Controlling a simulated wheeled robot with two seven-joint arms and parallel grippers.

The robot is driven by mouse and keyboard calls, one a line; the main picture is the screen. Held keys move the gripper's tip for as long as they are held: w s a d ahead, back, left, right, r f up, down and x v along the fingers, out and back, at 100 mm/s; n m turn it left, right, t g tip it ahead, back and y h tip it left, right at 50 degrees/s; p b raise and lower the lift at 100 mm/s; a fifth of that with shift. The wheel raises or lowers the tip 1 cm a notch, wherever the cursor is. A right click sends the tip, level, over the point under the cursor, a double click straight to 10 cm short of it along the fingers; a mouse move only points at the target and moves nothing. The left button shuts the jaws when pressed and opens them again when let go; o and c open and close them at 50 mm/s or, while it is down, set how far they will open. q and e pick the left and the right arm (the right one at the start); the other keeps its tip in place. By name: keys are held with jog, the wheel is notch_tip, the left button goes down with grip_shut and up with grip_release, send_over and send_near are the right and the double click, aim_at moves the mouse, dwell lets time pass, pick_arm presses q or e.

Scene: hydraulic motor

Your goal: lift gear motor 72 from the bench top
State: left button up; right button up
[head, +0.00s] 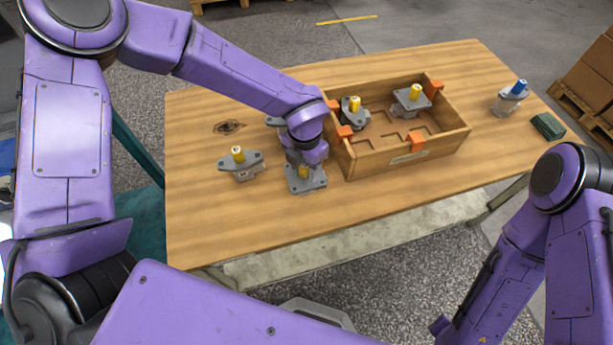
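Gear motors with grey flanges and yellow shafts stand on the wooden bench top (205,220); I cannot read a number 72 on any. One motor (308,184) is directly below my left gripper (304,163), which points down at it. The wrist hides part of this motor, and I cannot see whether the fingers touch or grip it. A second motor (240,163) stands to its left. A grey part (273,121) behind the wrist is mostly hidden. My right arm is at the lower right, and its gripper does not show.
An open wooden crate (412,157) with orange corner pieces stands just right of my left gripper. It holds two motors (354,113) (411,99). A blue-capped clear bottle (509,99) and a dark green block (548,126) are at the bench's right end. The bench's front left is clear.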

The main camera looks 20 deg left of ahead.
pick_arm(q)
grip_shut()
dwell(1.2)
